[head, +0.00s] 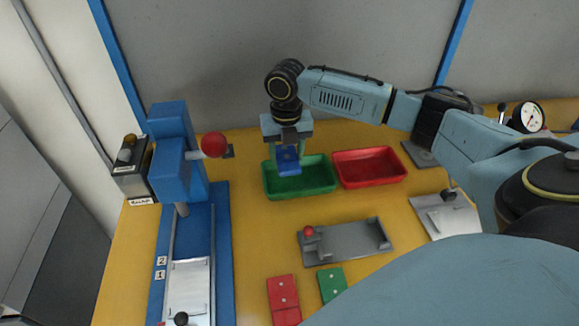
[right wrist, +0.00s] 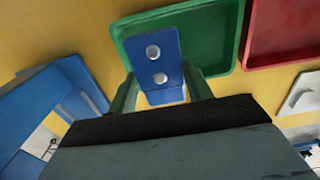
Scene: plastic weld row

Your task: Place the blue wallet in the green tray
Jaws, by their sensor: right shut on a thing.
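The blue wallet (head: 288,161), with two silver studs, is held in my right gripper (head: 287,150). It is over the left part of the green tray (head: 318,188) in the head view. In the right wrist view the wallet (right wrist: 153,62) sits between the two fingers, with the green tray (right wrist: 215,40) behind it. The gripper is shut on the wallet. I cannot tell whether the wallet touches the tray floor. My left gripper is not in view.
A red tray (head: 368,168) stands right of the green tray. A blue press (head: 180,165) with a red ball knob is at the left. A grey fixture (head: 345,241), a red wallet (head: 283,292) and a green wallet (head: 331,283) lie nearer. A dial gauge (head: 527,117) is at the right.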

